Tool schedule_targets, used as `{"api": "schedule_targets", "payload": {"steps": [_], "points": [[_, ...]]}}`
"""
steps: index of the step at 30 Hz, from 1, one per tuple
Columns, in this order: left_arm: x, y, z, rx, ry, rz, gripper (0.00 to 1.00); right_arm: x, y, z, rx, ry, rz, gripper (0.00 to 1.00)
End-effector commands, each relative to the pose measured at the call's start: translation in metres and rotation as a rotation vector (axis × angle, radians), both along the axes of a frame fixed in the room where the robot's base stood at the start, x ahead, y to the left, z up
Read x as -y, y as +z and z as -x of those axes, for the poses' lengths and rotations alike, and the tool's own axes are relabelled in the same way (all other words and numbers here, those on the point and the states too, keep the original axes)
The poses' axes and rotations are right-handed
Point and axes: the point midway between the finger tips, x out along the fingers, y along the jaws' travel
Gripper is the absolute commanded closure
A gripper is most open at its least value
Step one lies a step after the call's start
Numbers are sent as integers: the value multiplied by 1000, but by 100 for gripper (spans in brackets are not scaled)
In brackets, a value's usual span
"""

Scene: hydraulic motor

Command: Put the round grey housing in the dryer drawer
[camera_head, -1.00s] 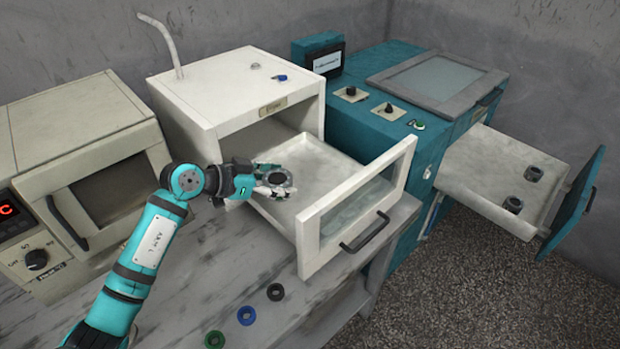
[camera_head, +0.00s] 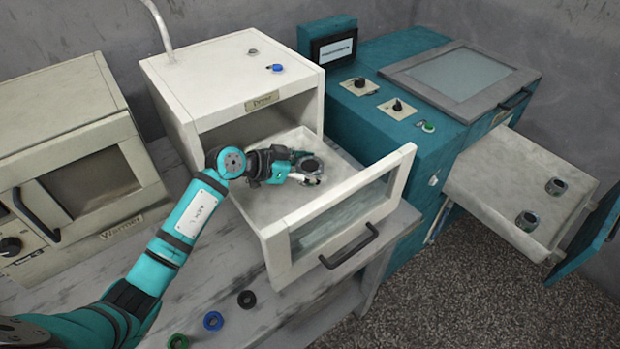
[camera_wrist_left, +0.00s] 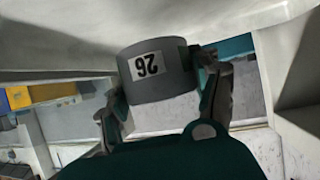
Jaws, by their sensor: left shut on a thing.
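My left gripper (camera_head: 306,173) is shut on the round grey housing (camera_head: 311,164), over the pulled-out dryer drawer. Whether the housing touches the drawer floor cannot be told. My right gripper is not in view.
The warmer (camera_head: 75,160) stands at left. A teal machine (camera_head: 410,118) at right has an open drawer (camera_head: 510,180) with two dark cylinders. Green (camera_head: 178,342), blue (camera_head: 213,320) and black (camera_head: 246,299) rings lie on the bench. Small parts sit on the dryer top.

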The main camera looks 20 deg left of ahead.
Motion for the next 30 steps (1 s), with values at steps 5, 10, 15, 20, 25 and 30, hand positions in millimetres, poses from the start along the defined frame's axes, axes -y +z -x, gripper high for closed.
{"api": "schedule_targets", "payload": {"steps": [5,10,15,20,25,30], "points": [[0,-18,0,0,1,4,85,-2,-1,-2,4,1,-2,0],[0,-37,-1,2,1,3,85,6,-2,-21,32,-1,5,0],[0,-36,-1,4,0,2,85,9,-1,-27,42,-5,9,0],[0,-39,0,2,1,2,85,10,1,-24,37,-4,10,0],[0,-40,0,0,0,0,15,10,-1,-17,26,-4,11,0],[0,-40,0,1,0,1,11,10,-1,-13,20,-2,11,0]]}}
